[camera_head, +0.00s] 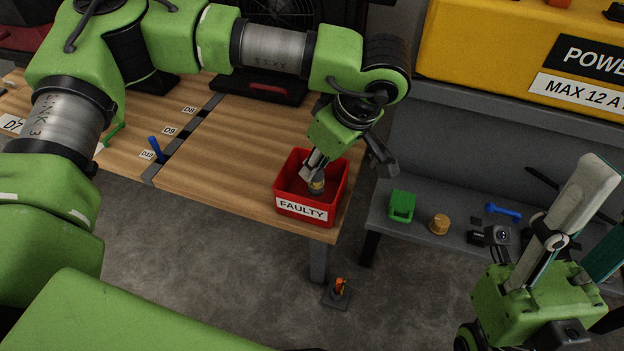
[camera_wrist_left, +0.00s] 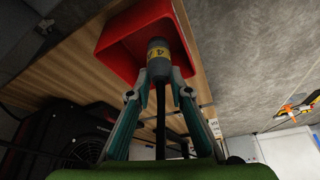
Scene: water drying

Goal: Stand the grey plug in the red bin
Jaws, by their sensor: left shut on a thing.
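The grey plug (camera_wrist_left: 158,62) has a yellow label and is held between the fingertips of my left gripper (camera_wrist_left: 158,85). In the head view the plug (camera_head: 316,186) is inside the mouth of the red bin (camera_head: 303,212), which is marked FAULTY. The red bin also shows in the left wrist view (camera_wrist_left: 115,40). I cannot tell whether the plug touches the bin's floor. My left gripper (camera_head: 313,170) points down into the bin. My right gripper (camera_head: 572,205) is at the lower right, away from the bin; its finger opening is unclear.
The bin stands near the front right corner of the wooden table (camera_head: 220,160). A grey bench (camera_head: 455,215) to the right holds a green part (camera_head: 402,206), a yellow knob (camera_head: 439,223) and a blue part (camera_head: 503,211). A small orange and black item (camera_head: 339,290) is on the floor.

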